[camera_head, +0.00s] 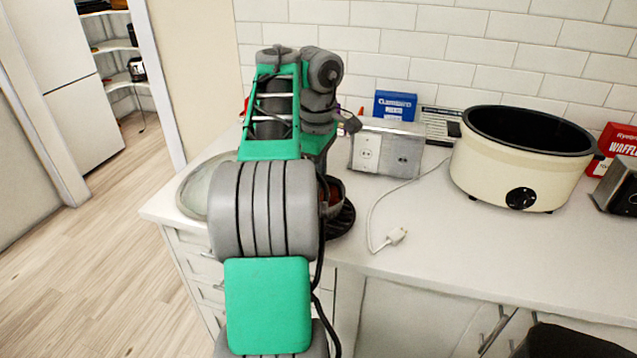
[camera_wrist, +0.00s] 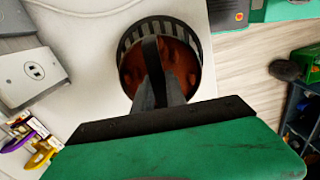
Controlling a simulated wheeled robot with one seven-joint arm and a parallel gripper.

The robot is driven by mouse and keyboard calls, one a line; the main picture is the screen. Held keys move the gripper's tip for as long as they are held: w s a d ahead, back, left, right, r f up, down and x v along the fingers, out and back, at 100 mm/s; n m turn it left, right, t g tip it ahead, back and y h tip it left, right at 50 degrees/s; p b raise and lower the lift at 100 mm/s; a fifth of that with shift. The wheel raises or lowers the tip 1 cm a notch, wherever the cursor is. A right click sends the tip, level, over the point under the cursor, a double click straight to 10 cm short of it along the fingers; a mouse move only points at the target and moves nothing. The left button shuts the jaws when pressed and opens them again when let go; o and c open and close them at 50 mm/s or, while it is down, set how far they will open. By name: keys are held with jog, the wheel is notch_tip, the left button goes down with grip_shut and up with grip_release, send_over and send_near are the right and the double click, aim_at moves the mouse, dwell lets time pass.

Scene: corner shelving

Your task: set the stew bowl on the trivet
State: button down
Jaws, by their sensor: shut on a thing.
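The stew bowl (camera_head: 336,191) shows partly behind my arm in the head view, over the black round trivet (camera_head: 342,221) on the counter. In the wrist view the brown-red stew in the bowl (camera_wrist: 181,68) is seen from above, with the slotted trivet (camera_wrist: 127,50) showing around it. The bowl looks roughly centred over the trivet; whether it touches cannot be told. My gripper (camera_wrist: 151,48) is shut on the bowl, one dark finger reaching across its inside. The other finger and the gripped wall are hidden. In the head view my arm hides the gripper.
A grey outlet box (camera_head: 387,150) stands behind the trivet, its white cord and plug (camera_head: 396,237) lying to the right. A cream slow cooker (camera_head: 500,170) stands farther right. A pale round dish or lid (camera_head: 195,188) is left of my arm. Counter in front of the cooker is clear.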

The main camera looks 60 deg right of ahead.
jog(key=shift+f, duration=0.2)
jog(key=c, duration=1.4)
grip_release()
jog(key=shift+o, duration=0.2)
jog(key=shift+r, duration=0.1)
notch_tip(320, 180, up, 12)
jog(key=p, duration=1.1)
jog(key=w+a+f+h, duration=0.1)
jog(key=w+a+f, duration=0.1)
jog(key=w+a, duration=0.45)
jog(key=w+a+f+t, duration=0.1)
jog(key=w+a+f, duration=0.15)
jog(key=a, duration=0.75)
jog(key=w+a+f+h, duration=0.1)
jog(key=w+a, duration=0.5)
jog(key=a, duration=0.2)
jog(key=s+a+f+t+y, duration=0.1)
jog(key=a+f, duration=0.3)
jog(key=a, duration=0.5)
jog(key=s+a+f+t+y, duration=0.1)
jog(key=a+f, duration=0.3)
jog(key=a, duration=0.5)
jog(key=shift+s+a+m+t, duration=0.15)
jog(key=shift+a+m+t, duration=0.15)
jog(key=shift+a, duration=0.05)
